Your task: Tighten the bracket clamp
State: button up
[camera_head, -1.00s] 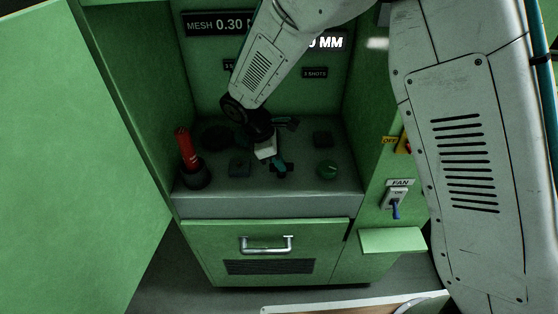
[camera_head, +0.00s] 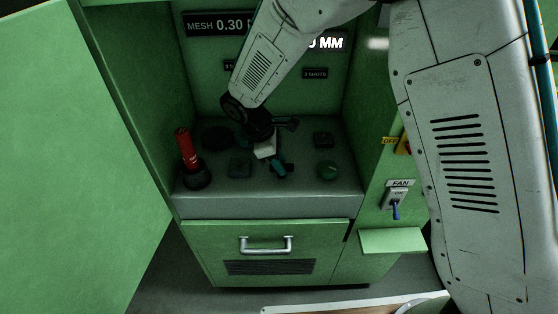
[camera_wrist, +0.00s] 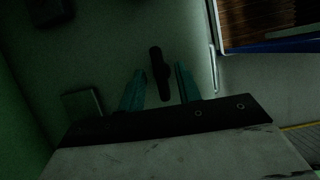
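My gripper (camera_wrist: 160,90) reaches down over the grey counter of the green cabinet. Its two teal fingers stand apart, one on each side of a dark bar-shaped handle with a thicker middle (camera_wrist: 160,72), which may be the bracket clamp's handle. Gaps show between the bar and both fingers, so I see no grip on it. In the head view my gripper (camera_head: 277,166) is near the counter's middle, and its body and fingers mostly hide the bar. The clamp's body and bracket cannot be made out.
A red cylinder (camera_head: 186,147) stands in a black cup at the left. A fan switch (camera_head: 394,204) is on the right panel. An open green door (camera_head: 75,150) fills the left.

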jog(key=shift+a+r, duration=0.2)
jog(key=shift+r, duration=0.2)
jog(key=shift+a+r, duration=0.9)
jog(key=shift+r, duration=0.05)
jog(key=a, duration=1.1)
jog(key=shift+w, duration=0.3)
